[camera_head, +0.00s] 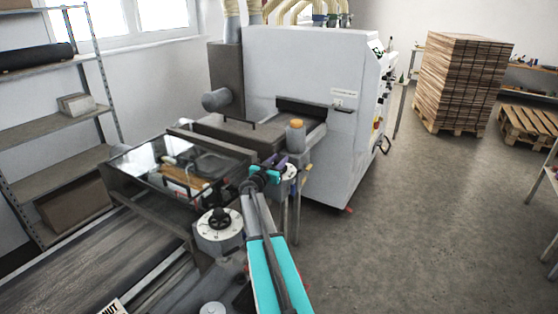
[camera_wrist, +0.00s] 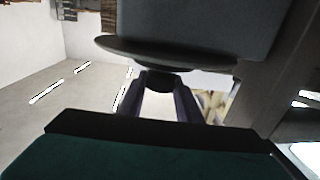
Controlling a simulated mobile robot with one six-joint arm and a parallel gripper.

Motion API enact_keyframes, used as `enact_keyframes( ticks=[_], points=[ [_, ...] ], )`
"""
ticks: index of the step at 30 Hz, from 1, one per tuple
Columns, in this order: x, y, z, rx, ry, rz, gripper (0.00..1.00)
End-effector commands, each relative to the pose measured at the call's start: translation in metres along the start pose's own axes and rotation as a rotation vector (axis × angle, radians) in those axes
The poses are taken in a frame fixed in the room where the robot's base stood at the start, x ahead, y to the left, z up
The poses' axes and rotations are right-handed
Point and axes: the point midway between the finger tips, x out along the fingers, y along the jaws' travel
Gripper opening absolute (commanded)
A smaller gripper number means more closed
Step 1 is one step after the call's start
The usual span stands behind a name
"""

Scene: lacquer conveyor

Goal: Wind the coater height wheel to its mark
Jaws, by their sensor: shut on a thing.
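My gripper (camera_head: 277,166) is at the far end of the glass-covered machine, beside a small white round dial (camera_head: 290,173). In the wrist view its two fingers (camera_wrist: 167,92) are shut on a dark knob (camera_wrist: 165,80), which stands out from a wide dark disc (camera_wrist: 165,50). I take this knob to be the coater height wheel; its mark does not show clearly. In the head view my gripper largely hides the knob. A second white dial (camera_head: 219,236) with a black knob (camera_head: 219,217) stands nearer, untouched, left of my arm.
A glass-covered unit (camera_head: 165,165) is left of my gripper, with a dark conveyor belt (camera_head: 80,255) in front. A grey post with an orange cap (camera_head: 297,125) stands just behind my gripper. The large white machine (camera_head: 310,80) is beyond. Open floor (camera_head: 430,210) lies to the right.

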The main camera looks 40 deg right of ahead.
Motion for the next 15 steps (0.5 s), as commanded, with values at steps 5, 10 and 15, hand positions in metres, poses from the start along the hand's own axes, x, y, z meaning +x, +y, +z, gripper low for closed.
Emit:
enact_keyframes(
  ticks=[5, 10, 15],
  points=[
    [0.0013, -0.0018, 0.0043, 0.0, -0.005, 0.116, 0.09],
    [0.0008, -0.0017, 0.0051, -0.001, -0.007, 0.215, 0.09],
    [0.0004, -0.0002, 0.0058, 0.0, -0.008, 0.29, 0.09]
  ],
)
